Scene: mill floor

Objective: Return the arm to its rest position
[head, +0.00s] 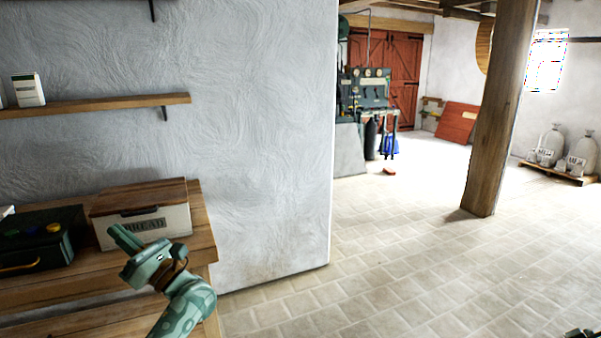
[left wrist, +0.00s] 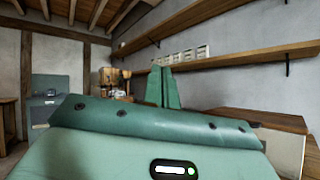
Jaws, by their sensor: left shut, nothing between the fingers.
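My left gripper (head: 124,240) is green and reaches up from the bottom of the head view. It is in front of the bread box, with its fingers pointing up and left. In the left wrist view its two fingers (left wrist: 164,88) stand side by side, shut, with nothing between them. A small dark piece (head: 581,333) at the bottom right corner of the head view looks like part of my right gripper. It is mostly cut off, so its jaws cannot be judged.
A bread box (head: 172,221) and a dark green case (head: 38,240) stand on a wooden bench (head: 205,246) at left. A wall shelf (head: 110,104) hangs above. A wooden post (head: 497,120) stands right of centre. The tiled floor (head: 390,260) ahead is clear.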

